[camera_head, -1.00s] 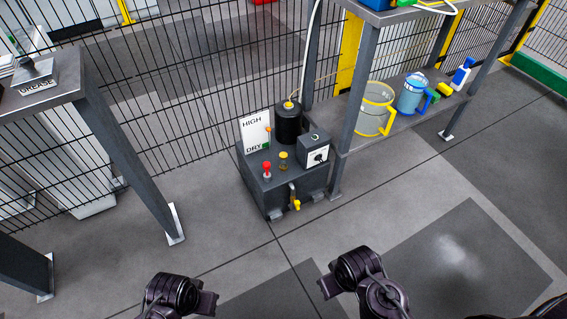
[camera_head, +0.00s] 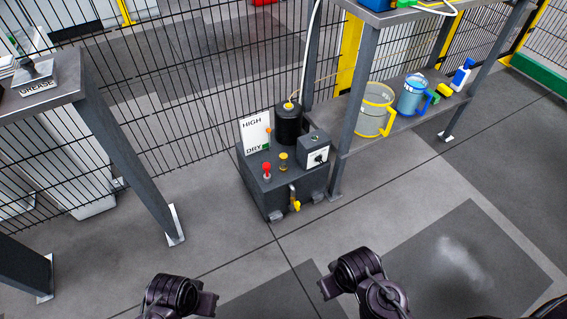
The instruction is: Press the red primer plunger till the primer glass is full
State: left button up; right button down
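The red primer plunger (camera_head: 267,167) is a small red knob on a short stem, standing up from the top of a dark grey pump box (camera_head: 285,186) on the floor. The primer glass (camera_head: 283,159) stands just right of it, small with a yellowish cap; its fill level is too small to tell. My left gripper (camera_head: 212,303) and my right gripper (camera_head: 326,287) are at the bottom of the view, well in front of the box and touching nothing. Whether their fingers are open or shut does not show.
A black cylinder (camera_head: 288,124), a HIGH/DRY sign (camera_head: 255,132), a switch box (camera_head: 314,149) and a yellow-handled valve (camera_head: 295,205) crowd the box. A shelf (camera_head: 400,122) with jugs stands right, a bench (camera_head: 62,88) left, a wire fence behind. Floor in front is clear.

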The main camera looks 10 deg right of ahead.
aim_at(267, 165)
jog(key=i+j+z, duration=0.25)
jog(key=i+j, duration=0.15)
jog(key=j, duration=0.2)
jog(key=i+j+z, duration=0.25)
jog(key=i+j, duration=0.15)
jog(key=j, duration=0.25)
jog(key=i+j+z, duration=0.1)
jog(key=j, duration=0.25)
